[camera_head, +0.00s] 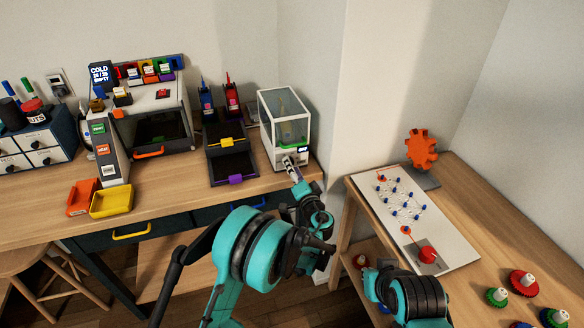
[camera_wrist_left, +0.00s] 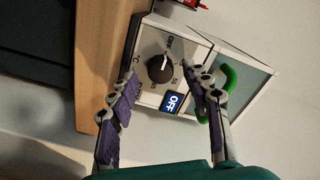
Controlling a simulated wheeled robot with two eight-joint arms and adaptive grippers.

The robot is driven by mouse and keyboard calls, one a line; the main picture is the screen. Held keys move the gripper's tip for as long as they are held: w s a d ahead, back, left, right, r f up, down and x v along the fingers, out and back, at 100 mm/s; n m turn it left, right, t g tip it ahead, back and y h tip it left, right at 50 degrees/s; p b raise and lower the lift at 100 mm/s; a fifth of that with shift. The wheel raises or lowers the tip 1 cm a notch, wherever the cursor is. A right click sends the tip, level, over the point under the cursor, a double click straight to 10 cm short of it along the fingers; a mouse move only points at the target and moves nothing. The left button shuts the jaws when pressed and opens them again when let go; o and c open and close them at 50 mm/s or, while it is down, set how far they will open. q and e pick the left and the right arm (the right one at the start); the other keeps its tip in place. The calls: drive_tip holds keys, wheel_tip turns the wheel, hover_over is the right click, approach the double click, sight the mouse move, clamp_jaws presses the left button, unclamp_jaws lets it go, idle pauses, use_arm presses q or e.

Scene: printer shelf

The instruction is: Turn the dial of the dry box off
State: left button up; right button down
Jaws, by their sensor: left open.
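The dry box (camera_head: 283,128) is a white box with a clear upper case at the right end of the back bench. In the left wrist view its front shows a round black dial (camera_wrist_left: 160,69) with a white pointer mark toward the label at its upper edge. A small blue screen (camera_wrist_left: 173,103) beside the dial reads OFF. My left gripper (camera_head: 292,166) is open in front of the box. In the left wrist view its fingertips (camera_wrist_left: 158,73) lie on either side of the dial; whether they touch it I cannot tell. My right gripper is out of view.
A black tray unit (camera_head: 231,162) stands left of the dry box, with a printer-like machine (camera_head: 160,118) farther left. A yellow bin (camera_head: 112,201) sits near the bench front. A white board (camera_head: 410,215) lies on the right bench. A wall corner is close right of the box.

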use_arm(q)
drive_tip(key=v, duration=1.1)
drive_tip(key=s+a+r+n+g, duration=0.2)
drive_tip(key=s+a+g, duration=0.15)
drive_tip(key=a, duration=0.55)
drive_tip(key=s+a+r+n+g, duration=0.2)
drive_tip(key=s+a+r+g, duration=0.15)
drive_tip(key=a, duration=0.55)
drive_tip(key=s+a+f+n+g+h, duration=0.1)
drive_tip(key=s+a+n+h, duration=0.1)
drive_tip(key=s, duration=0.8)
drive_tip(key=s+a+f+n+g+h, duration=0.1)
drive_tip(key=s+n+g+h, duration=0.1)
drive_tip(key=s, duration=0.9)
drive_tip(key=shift+s+a+f+h, duration=0.25)
drive_tip(key=shift+a+f+h, duration=0.1)
drive_tip(key=shift+h, duration=0.45)
